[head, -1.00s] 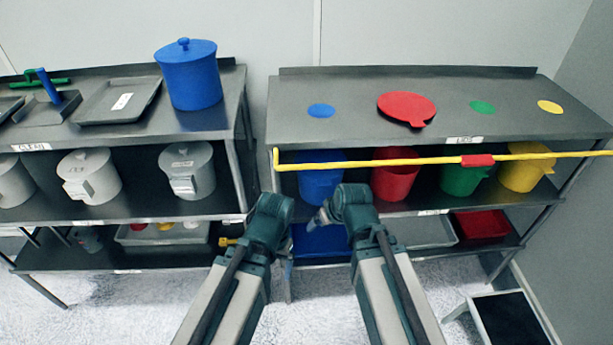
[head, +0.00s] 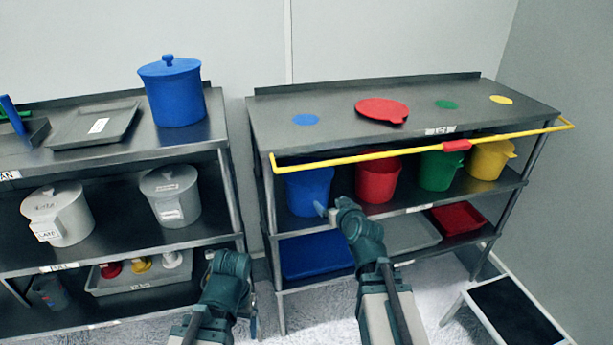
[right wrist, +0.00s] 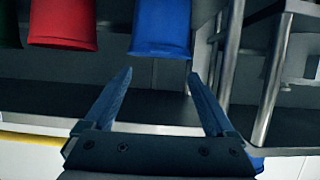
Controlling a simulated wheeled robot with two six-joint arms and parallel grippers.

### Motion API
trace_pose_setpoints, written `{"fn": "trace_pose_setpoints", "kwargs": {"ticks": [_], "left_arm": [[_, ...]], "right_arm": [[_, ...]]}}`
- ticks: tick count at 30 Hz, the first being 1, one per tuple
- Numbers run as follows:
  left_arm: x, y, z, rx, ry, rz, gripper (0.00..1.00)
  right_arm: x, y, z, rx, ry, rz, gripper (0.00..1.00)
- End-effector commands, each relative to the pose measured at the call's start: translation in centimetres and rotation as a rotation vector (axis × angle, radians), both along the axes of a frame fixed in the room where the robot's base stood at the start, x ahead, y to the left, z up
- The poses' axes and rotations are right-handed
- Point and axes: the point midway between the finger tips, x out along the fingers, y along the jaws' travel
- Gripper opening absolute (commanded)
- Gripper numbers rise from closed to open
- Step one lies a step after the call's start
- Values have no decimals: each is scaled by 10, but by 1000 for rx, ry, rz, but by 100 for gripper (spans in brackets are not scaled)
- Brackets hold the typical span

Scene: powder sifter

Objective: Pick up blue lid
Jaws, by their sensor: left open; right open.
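The blue lid (head: 168,67) has a round knob and sits on the tall blue bucket (head: 176,100). The bucket stands on the top shelf of the left rack, near its right end. My left gripper (head: 250,305) is low, in front of the gap between the racks, well below the lid; its fingers are barely visible. My right gripper (head: 328,211) is in front of the right rack's middle shelf, near the blue open bucket (head: 309,190). In the right wrist view its two fingers (right wrist: 160,95) are spread with nothing between them. Neither gripper is near the lid.
A yellow bar (head: 365,157) with a red block runs along the right rack (head: 490,118). A red lid-like disc (head: 382,109) and coloured spots lie on its top. A grey tray (head: 95,125) lies left of the lidded bucket. A step stool (head: 505,312) stands at lower right.

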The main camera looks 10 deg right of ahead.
Motion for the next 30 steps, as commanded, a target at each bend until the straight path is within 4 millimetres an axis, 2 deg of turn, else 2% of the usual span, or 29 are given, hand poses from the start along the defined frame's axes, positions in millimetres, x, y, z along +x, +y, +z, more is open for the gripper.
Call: {"fn": "trace_pose_setpoints", "kwargs": {"ticks": [9, 12, 22, 30], "left_arm": [[0, 0, -25, 0, 0, 0, 89], [0, 0, -29, 0, 0, 0, 89], [0, 0, -30, 0, 0, 0, 89], [0, 0, -40, 0, 0, 0, 89]], "right_arm": [[56, 2, -25, -1, 0, 2, 90], [69, 2, -29, -1, 0, 1, 90], [79, 4, -30, -1, 1, 1, 90], [116, 5, -40, -1, 1, 1, 90]]}}
